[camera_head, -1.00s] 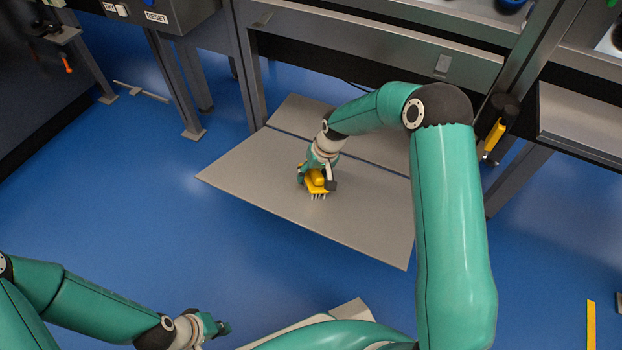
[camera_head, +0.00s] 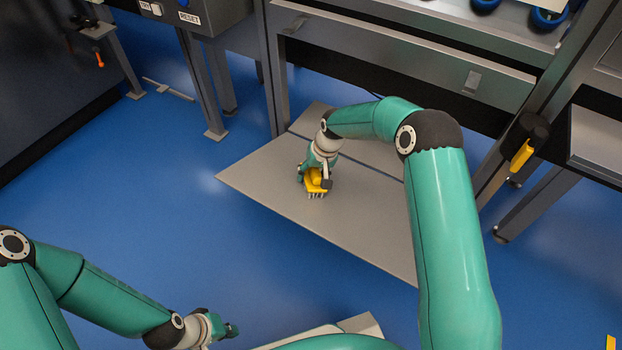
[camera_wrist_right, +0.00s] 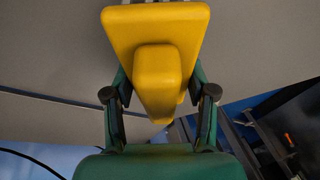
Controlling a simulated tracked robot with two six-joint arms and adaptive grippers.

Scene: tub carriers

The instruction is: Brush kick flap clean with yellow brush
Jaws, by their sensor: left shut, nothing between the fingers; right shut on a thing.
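The kick flap (camera_head: 262,178) is a flat grey panel low over the blue floor, in front of the steel station, with a seam near its back edge. Its surface also fills the upper part of the right wrist view (camera_wrist_right: 50,50). My right gripper (camera_head: 314,183) is shut on the yellow brush (camera_head: 316,189) over the left-middle of the flap, bristles pointing down. Whether the bristles touch the flap I cannot tell. In the right wrist view the brush's yellow body (camera_wrist_right: 155,35) sits between the fingers. My left gripper (camera_head: 232,330) is shut and empty, low over the floor.
A steel station with a drawer-like front (camera_head: 400,50) stands behind the flap. A RESET box (camera_head: 185,15) is at upper left. A yellow-handled tool (camera_head: 522,156) hangs on the right post. The blue floor (camera_head: 130,200) left of the flap is clear.

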